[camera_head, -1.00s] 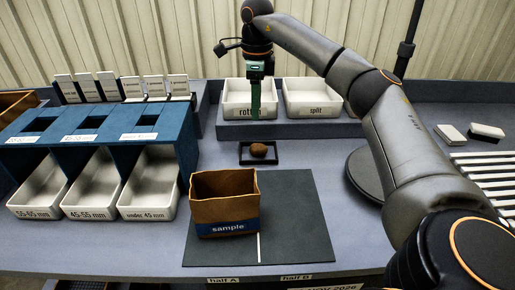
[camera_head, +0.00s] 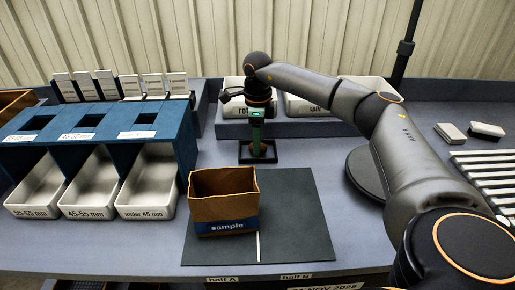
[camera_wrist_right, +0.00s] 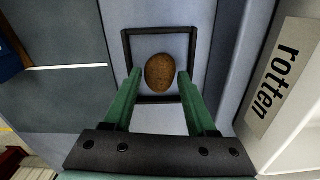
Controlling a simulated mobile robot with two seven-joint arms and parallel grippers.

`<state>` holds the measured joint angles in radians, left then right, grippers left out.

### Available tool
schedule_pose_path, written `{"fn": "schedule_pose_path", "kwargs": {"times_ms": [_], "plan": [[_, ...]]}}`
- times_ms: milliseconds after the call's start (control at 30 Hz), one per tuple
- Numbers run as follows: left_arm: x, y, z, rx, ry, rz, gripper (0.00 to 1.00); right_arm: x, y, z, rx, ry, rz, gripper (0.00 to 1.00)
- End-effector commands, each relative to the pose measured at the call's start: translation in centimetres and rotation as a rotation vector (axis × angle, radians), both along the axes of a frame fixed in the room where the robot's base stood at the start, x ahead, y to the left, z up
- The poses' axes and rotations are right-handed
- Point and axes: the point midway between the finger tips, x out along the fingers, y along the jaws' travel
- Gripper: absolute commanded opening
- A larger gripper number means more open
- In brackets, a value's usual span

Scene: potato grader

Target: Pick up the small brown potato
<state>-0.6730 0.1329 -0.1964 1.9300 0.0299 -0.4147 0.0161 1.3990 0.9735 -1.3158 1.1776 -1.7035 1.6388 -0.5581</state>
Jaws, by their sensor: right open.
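The small brown potato (camera_wrist_right: 160,72) lies inside a shallow black-rimmed tray (camera_wrist_right: 202,45) on the table. In the right wrist view it sits between the tips of my right gripper's two green fingers (camera_wrist_right: 158,80), with a gap on the left and a narrow one on the right. The right gripper is open and points down over the tray. In the head view my right gripper (camera_head: 257,150) hides the potato, and the tray (camera_head: 243,160) shows around it. My left gripper is not in view.
A brown paper sample bag (camera_head: 222,198) stands on a dark mat (camera_head: 290,225) in front of the tray. White bins marked rotten (camera_head: 238,111) and split (camera_head: 316,107) stand behind. A blue grader (camera_head: 90,150) with white bins stands at left. White rollers (camera_head: 485,170) lie at right.

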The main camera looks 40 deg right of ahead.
Motion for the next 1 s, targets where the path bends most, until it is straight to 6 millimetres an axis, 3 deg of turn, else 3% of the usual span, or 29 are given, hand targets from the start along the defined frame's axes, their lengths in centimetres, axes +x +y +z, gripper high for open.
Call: {"fn": "schedule_pose_path", "kwargs": {"times_ms": [267, 767, 1000], "plan": [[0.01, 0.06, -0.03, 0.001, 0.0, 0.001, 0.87, 0.03, 0.0, -0.46, 0.001, -0.002, 0.0, 0.57], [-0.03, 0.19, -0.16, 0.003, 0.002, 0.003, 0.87, 0.03, 0.01, -0.42, 0.001, -0.002, 0.0, 0.02], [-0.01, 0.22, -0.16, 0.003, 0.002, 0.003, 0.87, 0.04, 0.03, -0.4, 0.001, -0.002, 0.0, 0.0]]}}
